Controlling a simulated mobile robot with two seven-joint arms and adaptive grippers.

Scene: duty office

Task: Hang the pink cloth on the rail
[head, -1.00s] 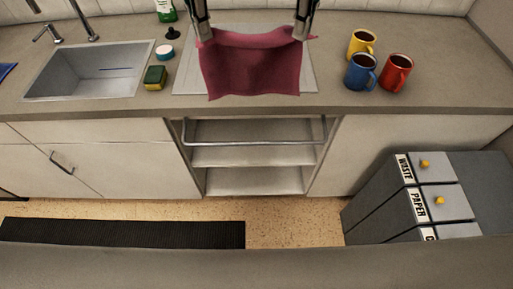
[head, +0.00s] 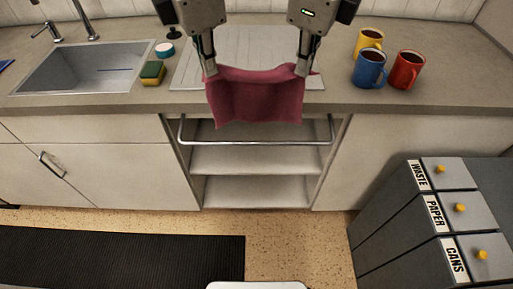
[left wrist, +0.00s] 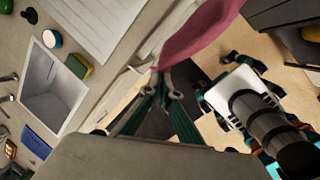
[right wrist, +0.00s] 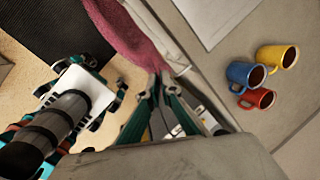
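The pink cloth (head: 258,98) hangs stretched between my two grippers in the head view, in front of the counter edge and above the rail. My left gripper (head: 210,72) is shut on its upper left corner; the cloth also shows in the left wrist view (left wrist: 195,32). My right gripper (head: 302,70) is shut on its upper right corner; the cloth also shows in the right wrist view (right wrist: 125,38). The metal rail (head: 255,143) runs across the open shelf bay below the counter. The cloth's lower edge is a little above the rail in the picture, and the rail is bare.
Blue (head: 369,70), yellow (head: 369,40) and red (head: 407,70) mugs stand on the counter at right. A sink (head: 85,68) and a sponge (head: 153,72) are at left. Waste bins (head: 430,215) stand on the floor at right. A dark mat (head: 120,258) lies at lower left.

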